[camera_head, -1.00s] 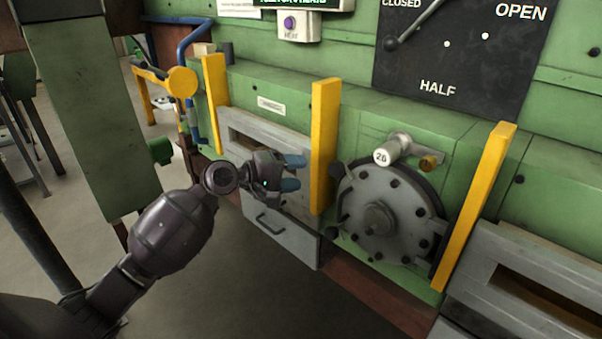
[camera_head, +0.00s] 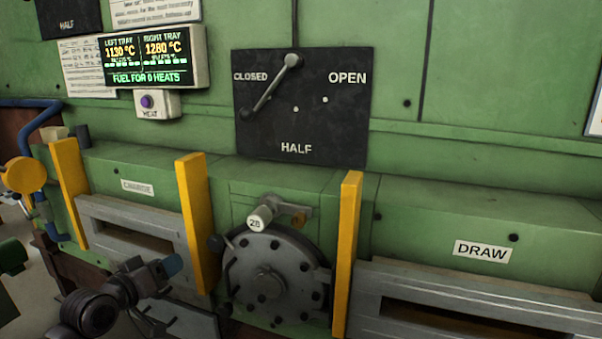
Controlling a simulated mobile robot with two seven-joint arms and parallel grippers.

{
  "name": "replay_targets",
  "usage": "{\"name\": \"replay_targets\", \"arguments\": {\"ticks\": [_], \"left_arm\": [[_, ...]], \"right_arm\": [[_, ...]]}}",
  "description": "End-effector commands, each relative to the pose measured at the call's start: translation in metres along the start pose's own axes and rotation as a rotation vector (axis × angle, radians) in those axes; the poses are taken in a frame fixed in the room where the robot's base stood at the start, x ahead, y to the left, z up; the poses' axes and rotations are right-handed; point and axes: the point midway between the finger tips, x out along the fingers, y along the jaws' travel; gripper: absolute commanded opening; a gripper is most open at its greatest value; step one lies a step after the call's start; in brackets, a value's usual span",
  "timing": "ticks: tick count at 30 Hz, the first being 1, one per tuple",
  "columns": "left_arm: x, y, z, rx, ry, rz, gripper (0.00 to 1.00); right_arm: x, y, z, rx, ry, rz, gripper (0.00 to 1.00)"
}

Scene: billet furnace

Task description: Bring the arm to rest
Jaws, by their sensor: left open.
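My left gripper (camera_head: 160,277) shows at the lower left of the head view, with dark jaws and blue fingertips. It is open, and I see nothing between its fingers. It is in front of the grey charge slot (camera_head: 130,236), left of the round bolted grey door (camera_head: 270,280). From this view I cannot tell whether it touches anything. Most of the left arm is cut off by the lower edge. My right gripper is not in view.
Yellow posts (camera_head: 196,220) stand out from the green furnace front. A black lever panel (camera_head: 300,105) has its handle toward CLOSED. The display (camera_head: 152,57) reads 1130 °C and 1280 °C, above a purple button (camera_head: 147,102). The DRAW slot (camera_head: 450,320) is at the lower right.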

Motion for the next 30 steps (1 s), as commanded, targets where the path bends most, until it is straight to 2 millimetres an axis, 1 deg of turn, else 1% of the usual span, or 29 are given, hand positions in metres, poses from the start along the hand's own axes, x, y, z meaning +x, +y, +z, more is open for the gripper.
{"name": "replay_targets", "arguments": {"ticks": [1, 5, 6, 10, 12, 14, 15, 17, 18, 21, 24, 25, 27, 30], "left_arm": [[-0.007, -0.006, 0.020, 0.079, 0.008, -0.036, 0.54], [-0.029, -0.020, 0.073, 0.292, 0.013, -0.133, 0.54], [-0.039, -0.024, 0.091, 0.351, 0.006, -0.163, 0.54], [-0.073, -0.032, 0.147, 0.494, -0.034, -0.244, 0.54], [-0.092, -0.034, 0.176, 0.541, -0.065, -0.281, 0.54], [-0.110, -0.035, 0.200, 0.564, -0.096, -0.310, 0.54], [-0.123, -0.035, 0.216, 0.569, -0.119, -0.329, 0.54], [-0.142, -0.035, 0.240, 0.562, -0.156, -0.355, 0.54], [-0.154, -0.035, 0.256, 0.551, -0.182, -0.371, 0.54], [-0.183, -0.033, 0.289, 0.503, -0.241, -0.401, 0.54], [-0.207, -0.032, 0.314, 0.460, -0.288, -0.426, 0.54], [-0.212, -0.032, 0.319, 0.452, -0.299, -0.432, 0.54], [-0.222, -0.033, 0.328, 0.438, -0.317, -0.442, 0.54], [-0.230, -0.034, 0.333, 0.433, -0.332, -0.449, 0.54]], "right_arm": [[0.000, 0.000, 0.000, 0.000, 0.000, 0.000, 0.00], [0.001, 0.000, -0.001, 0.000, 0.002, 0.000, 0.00], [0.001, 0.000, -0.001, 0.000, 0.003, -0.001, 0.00], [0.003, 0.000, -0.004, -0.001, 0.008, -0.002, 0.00], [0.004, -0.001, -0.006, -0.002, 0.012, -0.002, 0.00], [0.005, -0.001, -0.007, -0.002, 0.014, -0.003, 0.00], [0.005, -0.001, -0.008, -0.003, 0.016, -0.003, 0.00], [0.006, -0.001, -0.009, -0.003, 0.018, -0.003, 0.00], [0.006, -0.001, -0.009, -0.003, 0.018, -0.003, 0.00], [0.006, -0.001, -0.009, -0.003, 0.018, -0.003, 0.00], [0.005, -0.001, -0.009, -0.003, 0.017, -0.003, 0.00], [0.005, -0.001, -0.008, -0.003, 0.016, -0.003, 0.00], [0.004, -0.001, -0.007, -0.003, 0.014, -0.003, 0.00], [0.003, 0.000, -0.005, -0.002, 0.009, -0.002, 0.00]]}}
